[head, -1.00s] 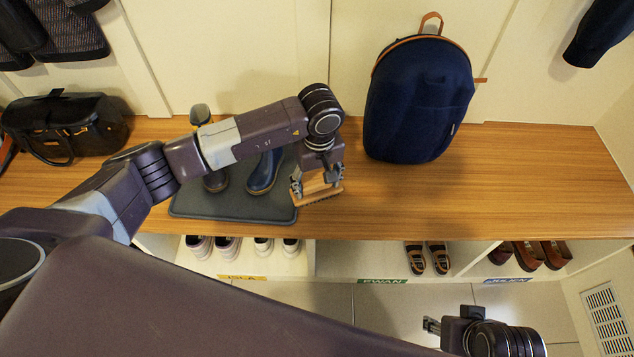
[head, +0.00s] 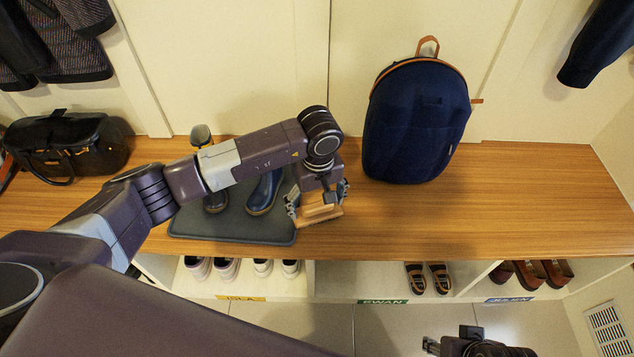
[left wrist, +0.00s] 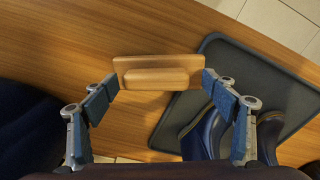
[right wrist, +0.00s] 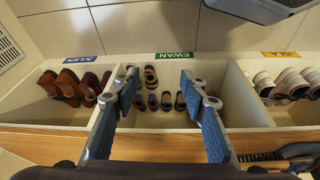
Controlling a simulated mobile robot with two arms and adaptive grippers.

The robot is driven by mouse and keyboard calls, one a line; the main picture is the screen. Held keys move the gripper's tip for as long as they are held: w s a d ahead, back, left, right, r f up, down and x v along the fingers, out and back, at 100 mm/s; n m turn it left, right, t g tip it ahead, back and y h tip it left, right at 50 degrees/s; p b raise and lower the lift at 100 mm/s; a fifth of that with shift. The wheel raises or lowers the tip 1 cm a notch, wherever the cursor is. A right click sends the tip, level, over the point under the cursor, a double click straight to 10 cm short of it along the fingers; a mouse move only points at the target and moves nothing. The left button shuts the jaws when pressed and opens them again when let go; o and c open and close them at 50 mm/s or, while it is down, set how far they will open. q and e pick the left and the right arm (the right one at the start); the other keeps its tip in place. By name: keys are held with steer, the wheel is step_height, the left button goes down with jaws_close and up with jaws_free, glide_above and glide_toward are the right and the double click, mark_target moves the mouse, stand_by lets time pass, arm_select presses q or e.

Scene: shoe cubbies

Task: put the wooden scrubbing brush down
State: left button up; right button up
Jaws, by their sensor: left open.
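The wooden scrubbing brush (head: 320,213) rests on the wooden bench, just right of the dark boot tray (head: 230,226). My left gripper (head: 319,200) is over it and open, with one finger on each side. In the left wrist view the brush (left wrist: 155,74) lies between the spread fingertips, close to both; whether either touches is hard to tell. My right gripper (head: 431,346) is at the bottom edge of the head view, out in front of the bench. In the right wrist view its fingers (right wrist: 160,82) are apart with nothing held between them.
Dark blue boots (head: 263,194) stand on the tray. A navy backpack (head: 416,125) stands to the right at the back, and a black bag (head: 66,147) at the left. Bench right of the backpack (head: 540,200) is clear. Cubbies with shoes (head: 428,277) lie below.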

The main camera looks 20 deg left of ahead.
mark_target(317, 208)
arm_select(q)
steer(key=shift+r+p, duration=0.4)
steer(key=shift+r, duration=0.1)
step_height(317, 208, up, 12)
steer(key=p, duration=0.1)
steer(key=shift+s+d+f, duration=0.15)
steer(key=shift+s+d, duration=0.05)
steer(key=shift+s, duration=0.1)
arm_select(e)
step_height(317, 208, down, 8)
steer(key=shift+f+g, duration=0.25)
steer(key=shift+g, duration=0.05)
steer(key=shift+w+a, duration=0.1)
